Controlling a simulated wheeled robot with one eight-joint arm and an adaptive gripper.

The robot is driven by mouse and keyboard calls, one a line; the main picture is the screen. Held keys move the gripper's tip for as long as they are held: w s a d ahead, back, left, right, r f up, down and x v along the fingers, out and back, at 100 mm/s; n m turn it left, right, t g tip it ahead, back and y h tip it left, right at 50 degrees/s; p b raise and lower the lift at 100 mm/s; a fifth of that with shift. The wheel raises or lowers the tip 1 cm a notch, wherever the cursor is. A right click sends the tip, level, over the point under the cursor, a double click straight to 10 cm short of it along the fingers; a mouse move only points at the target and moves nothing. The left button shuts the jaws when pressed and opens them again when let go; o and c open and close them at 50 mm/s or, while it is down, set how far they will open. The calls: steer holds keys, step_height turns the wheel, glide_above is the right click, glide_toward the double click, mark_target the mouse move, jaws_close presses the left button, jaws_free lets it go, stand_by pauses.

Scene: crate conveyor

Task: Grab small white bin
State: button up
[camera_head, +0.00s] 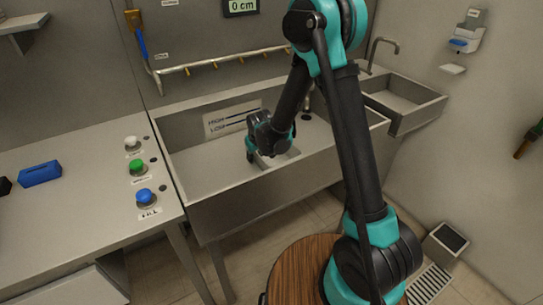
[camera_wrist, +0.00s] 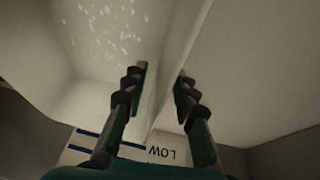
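The small white bin (camera_head: 282,158) is in the sink basin in the head view, partly hidden behind my gripper (camera_head: 252,155). My gripper reaches down into the sink at the bin's left side. In the wrist view my gripper (camera_wrist: 160,73) has its two fingers apart. A pale, thin wall edge (camera_wrist: 178,50), apparently the bin's, runs between them, with a speckled pale surface to its left. Gaps seem to show beside the fingertips, and firm contact is not visible.
A steel sink (camera_head: 220,215) surrounds the bin, with a HIGH/LOW level label (camera_head: 232,118) on its back wall. A counter (camera_head: 80,220) at left carries white, green and blue buttons and a blue block (camera_head: 40,173). A smaller basin (camera_head: 405,98) stands at right.

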steer(key=shift+w+a+f, duration=0.1)
steer(key=shift+w+f, duration=0.1)
steer(key=shift+f, duration=0.35)
steer(key=shift+c, duration=0.3)
jaws_close()
steer(key=shift+r, duration=0.1)
